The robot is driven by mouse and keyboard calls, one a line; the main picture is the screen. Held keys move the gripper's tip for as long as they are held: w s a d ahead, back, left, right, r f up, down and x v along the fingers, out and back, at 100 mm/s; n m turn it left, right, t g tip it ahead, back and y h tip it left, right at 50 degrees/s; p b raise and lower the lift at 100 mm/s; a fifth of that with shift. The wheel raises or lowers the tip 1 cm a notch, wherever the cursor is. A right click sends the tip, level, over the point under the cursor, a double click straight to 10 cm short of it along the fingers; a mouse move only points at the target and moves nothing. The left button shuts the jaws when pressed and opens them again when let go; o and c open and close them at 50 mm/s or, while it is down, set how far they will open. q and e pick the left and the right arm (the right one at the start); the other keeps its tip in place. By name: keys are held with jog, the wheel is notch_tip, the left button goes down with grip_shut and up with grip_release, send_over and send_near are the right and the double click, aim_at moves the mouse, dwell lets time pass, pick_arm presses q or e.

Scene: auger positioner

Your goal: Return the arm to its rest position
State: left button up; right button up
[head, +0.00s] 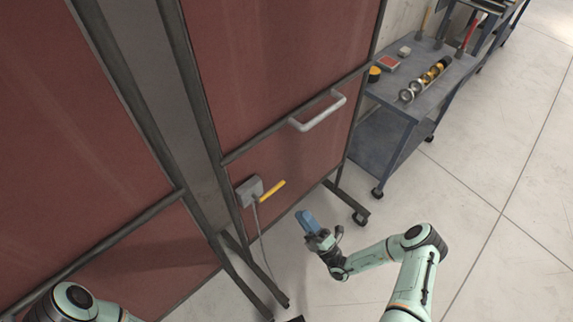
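My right arm comes in from the bottom right, bent at the elbow. Its dark gripper (321,238) is in front of the red panel's lower right corner, above the pale floor. A small blue object (308,222) is at its fingertips and appears held between them, clear of the panel and cart; the fingers are small and partly covered. Only a joint and part of a link of my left arm (75,300) show at the bottom left.
Tall red framed panels (280,60) fill the left and middle. One has a light handle (318,110) and a grey box (250,190) with a yellow lever (270,192) and a hanging cable. A wheeled blue-grey cart (375,150) with tools stands back right. The floor (500,220) at right is clear.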

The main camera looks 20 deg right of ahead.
jog(key=s+a+f+n+g+y, duration=0.3)
jog(key=s+a+n+g+y, duration=0.3)
jog(key=a+n+g, duration=0.45)
jog(key=s+a+f+n+g+y, duration=0.2)
jog(key=s+a+n+g+y, duration=0.2)
jog(key=s+a+n+g, duration=0.6)
jog(key=s+d+f+n+g+h+p, duration=0.25)
jog(key=s+f+n+g+h, duration=0.55)
jog(key=s+n, duration=0.45)
pick_arm(q)
jog(key=shift+w+r, duration=0.3)
jog(key=shift+r, duration=0.35)
jog(key=shift+w+r, duration=0.3)
jog(key=shift+r, duration=0.3)
pick_arm(e)
jog(key=w+d+n+t+h, duration=0.4)
jog(key=w+d+n+h, duration=0.1)
jog(key=n, duration=0.8)
jog(key=shift+w+d+f+h, duration=0.3)
jog(key=shift+w+d+h, duration=0.1)
jog(key=shift+d+h, duration=0.4)
